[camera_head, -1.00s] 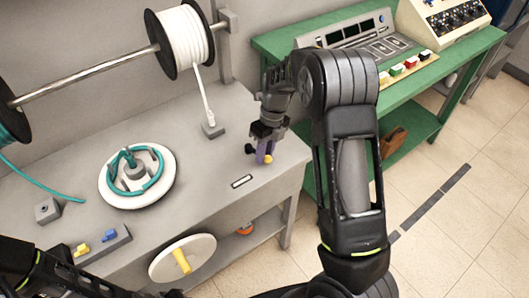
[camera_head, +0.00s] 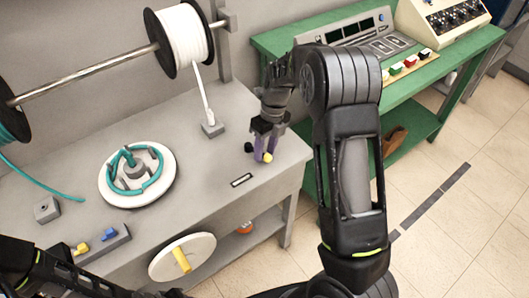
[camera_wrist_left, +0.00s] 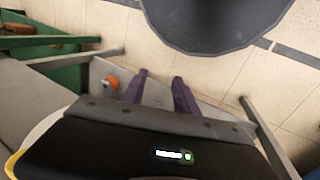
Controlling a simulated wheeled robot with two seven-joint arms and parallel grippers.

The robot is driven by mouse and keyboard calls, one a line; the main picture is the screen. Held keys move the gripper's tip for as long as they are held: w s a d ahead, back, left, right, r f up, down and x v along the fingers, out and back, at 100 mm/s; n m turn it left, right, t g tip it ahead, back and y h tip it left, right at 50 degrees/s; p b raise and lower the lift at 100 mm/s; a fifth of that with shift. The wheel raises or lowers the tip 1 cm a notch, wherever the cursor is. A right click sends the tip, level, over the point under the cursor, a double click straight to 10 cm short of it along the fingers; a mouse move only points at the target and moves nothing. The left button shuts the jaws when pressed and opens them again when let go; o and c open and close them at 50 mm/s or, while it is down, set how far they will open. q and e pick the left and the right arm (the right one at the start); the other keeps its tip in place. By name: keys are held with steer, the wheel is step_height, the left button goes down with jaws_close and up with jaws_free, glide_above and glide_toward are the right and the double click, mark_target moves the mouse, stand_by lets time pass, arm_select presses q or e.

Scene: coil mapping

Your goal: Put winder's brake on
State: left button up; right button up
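My right gripper (camera_head: 265,150) points down at the right end of the grey winder table. Its purple fingers stand apart, with a small yellow knob (camera_head: 268,158) at their tips. A small black knob (camera_head: 248,148) is just left of the fingers. I cannot tell whether a finger touches the yellow knob, and the base of these controls is hidden. My left arm is at the bottom left in the head view, with its gripper not clear there. In the left wrist view the left gripper (camera_wrist_left: 157,92) has its purple fingers apart and nothing between them.
The grey table (camera_head: 215,165) carries a round winder disc (camera_head: 168,190) with teal coil and a small box with yellow and blue knobs (camera_head: 110,236). A white wire spool (camera_head: 184,38) is above. A white wheel with yellow handle (camera_head: 205,245) is at the front. A green bench (camera_head: 430,80) stands right.

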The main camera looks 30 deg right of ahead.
step_height(320, 180, up, 6)
steer(key=d, duration=0.1)
steer(key=shift+r, duration=0.25)
steer(key=shift+d, duration=0.1)
stand_by(0.3)
